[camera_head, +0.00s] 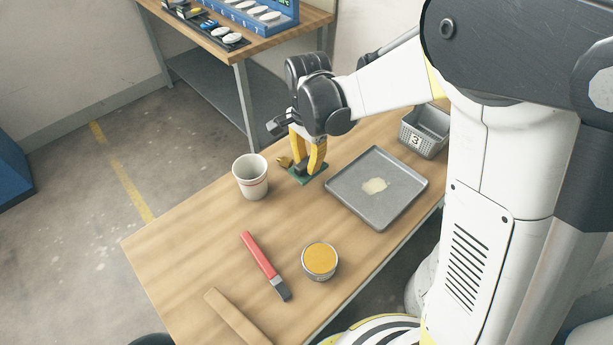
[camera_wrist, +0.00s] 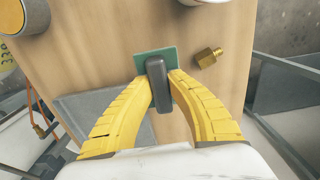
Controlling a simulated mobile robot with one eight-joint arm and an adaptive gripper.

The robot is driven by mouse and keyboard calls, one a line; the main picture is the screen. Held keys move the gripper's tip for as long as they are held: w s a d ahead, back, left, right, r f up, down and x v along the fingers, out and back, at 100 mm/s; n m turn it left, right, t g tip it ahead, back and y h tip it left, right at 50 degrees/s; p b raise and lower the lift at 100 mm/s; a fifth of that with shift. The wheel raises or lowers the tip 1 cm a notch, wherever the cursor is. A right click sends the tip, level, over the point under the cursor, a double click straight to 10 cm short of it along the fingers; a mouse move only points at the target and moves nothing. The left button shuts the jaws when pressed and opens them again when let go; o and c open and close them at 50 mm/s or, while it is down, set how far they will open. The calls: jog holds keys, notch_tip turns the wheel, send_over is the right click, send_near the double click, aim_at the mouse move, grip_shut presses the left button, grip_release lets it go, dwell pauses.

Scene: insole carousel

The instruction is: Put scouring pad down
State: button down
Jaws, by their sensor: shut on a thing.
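The scouring pad is a flat green square (camera_head: 307,174) with a dark grey block-like grip on top. It is at or just above the wooden table top, near the table's far edge, and looks level. I cannot tell whether it touches the wood. My gripper (camera_head: 308,160) points down over it with its yellow fingers shut on the grip. The wrist view shows the grey grip (camera_wrist: 158,86) between the two fingertips, and the green pad (camera_wrist: 152,58) sticking out beyond them.
A brass fitting (camera_head: 284,161) lies close beside the pad. A white cup (camera_head: 250,177) stands to the left, a grey tray (camera_head: 345,190) to the right, and a grey basket (camera_head: 424,128) behind it. A red-handled tool (camera_head: 262,262) and a yellow-topped tin (camera_head: 320,261) are nearer the front.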

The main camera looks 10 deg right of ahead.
aim_at(307, 173)
notch_tip(307, 173, down, 4)
jog(key=shift+a+f+b, duration=0.15)
jog(key=shift+f+b, duration=0.05)
jog(key=shift+b, duration=0.85)
jog(key=shift+r, duration=0.15)
jog(key=c, duration=1.4)
grip_release()
